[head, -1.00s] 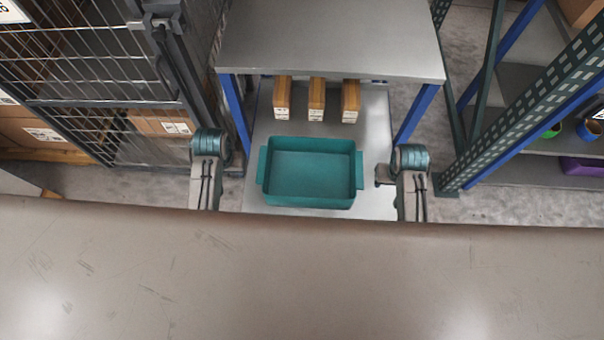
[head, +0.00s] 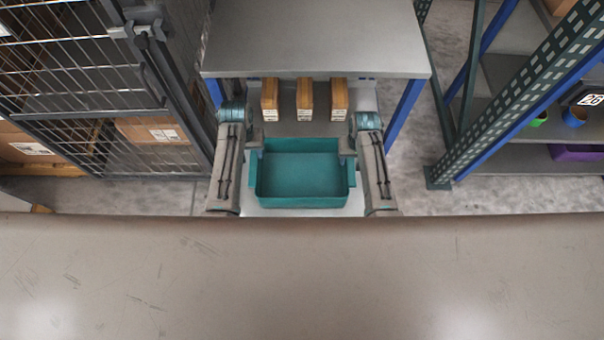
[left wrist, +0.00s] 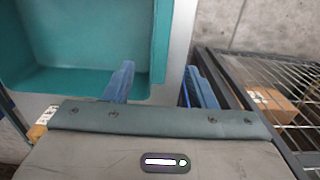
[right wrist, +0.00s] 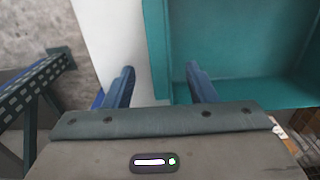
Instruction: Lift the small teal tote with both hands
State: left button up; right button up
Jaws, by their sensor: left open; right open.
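The small teal tote (head: 302,201) is an open, empty rectangular bin on a pale lower shelf (head: 368,102). My left gripper (head: 257,143) is open at the tote's left end. In the left wrist view, its fingers (left wrist: 160,86) straddle the line of the tote's end wall (left wrist: 161,40), one on the inner side and one outside. My right gripper (head: 347,147) is open at the right end. In the right wrist view, its fingers (right wrist: 160,86) likewise lie on either side of the end wall (right wrist: 156,40). I cannot tell whether any finger touches the tote.
Three brown boxes (head: 270,98), (head: 305,99), (head: 338,98) stand behind the tote. A grey upper shelf (head: 315,40) overhangs them. A wire cage (head: 85,80) stands left, a green-and-blue rack (head: 500,110) right. A wide brownish-grey surface (head: 300,275) fills the foreground.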

aim_at(253, 166)
pick_arm(q)
notch_tip(253, 166, down, 8)
jog(key=shift+f, duration=0.25)
pick_arm(e)
notch_tip(253, 166, down, 8)
jog(key=shift+f, duration=0.25)
pick_arm(q)
grip_shut()
pick_arm(e)
grip_shut()
